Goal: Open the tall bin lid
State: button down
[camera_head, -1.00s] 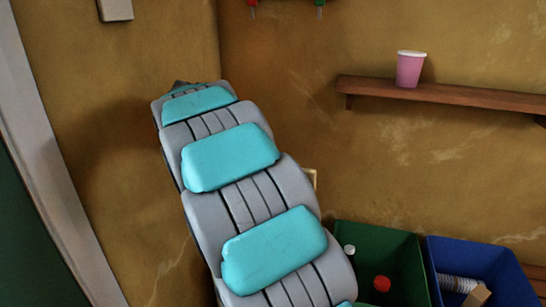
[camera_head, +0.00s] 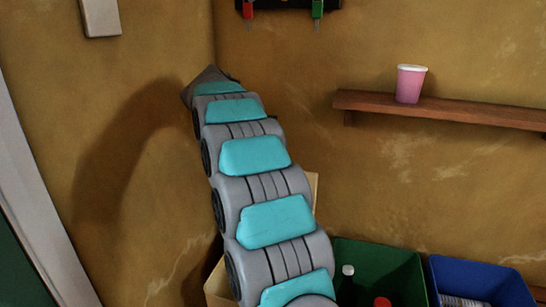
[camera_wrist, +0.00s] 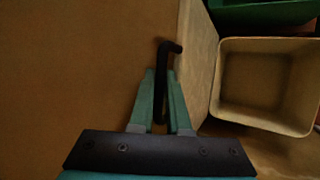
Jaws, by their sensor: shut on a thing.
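In the wrist view, my gripper (camera_wrist: 161,85) is shut on a black bent handle (camera_wrist: 172,47), which stands up between its teal fingers. A tan panel (camera_wrist: 198,60), apparently the bin lid, stands steeply right beside the handle. To its right, a tan square bin (camera_wrist: 222,85) shows its open mouth and empty-looking inside. In the head view, part of the tan bin (camera_head: 216,288) shows left of my arm, and a tan panel edge (camera_head: 314,190) shows right of it. My arm hides the rest, and my gripper is hidden there.
A green bin (camera_head: 405,265) with bottles and a blue bin (camera_head: 510,285) stand to the right. A wooden shelf (camera_head: 450,108) with a pink cup (camera_head: 410,84) is on the wall. The brown wall lies close behind my arm.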

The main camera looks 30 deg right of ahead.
dwell(0.3)
jog(key=c, duration=0.9)
grip_release()
jog(key=v, duration=0.8)
jog(key=s+a+f+m+y, duration=0.2)
jog(key=s+a+f, duration=0.4)
jog(key=s, duration=0.8)
jog(key=s+a+f+m+g+y, duration=0.1)
jog(key=s+a+f+m+y, duration=0.1)
jog(key=s+a+f, duration=0.5)
jog(key=s+a+f+m+g+y, duration=0.1)
jog(key=s+a+f+m+y, duration=0.1)
jog(key=s+a+f+y, duration=0.2)
jog(key=shift+s+a+f, duration=0.55)
jog(key=shift+s+a, duration=0.8)
jog(key=shift+s, duration=1.4)
jog(key=shift+s+a+f, duration=0.6)
jog(key=shift+s+a, duration=0.75)
jog(key=shift+s, duration=1.4)
jog(key=shift+s+a+f, duration=0.55)
jog(key=shift+s+a, duration=0.8)
jog(key=shift+s, duration=1.45)
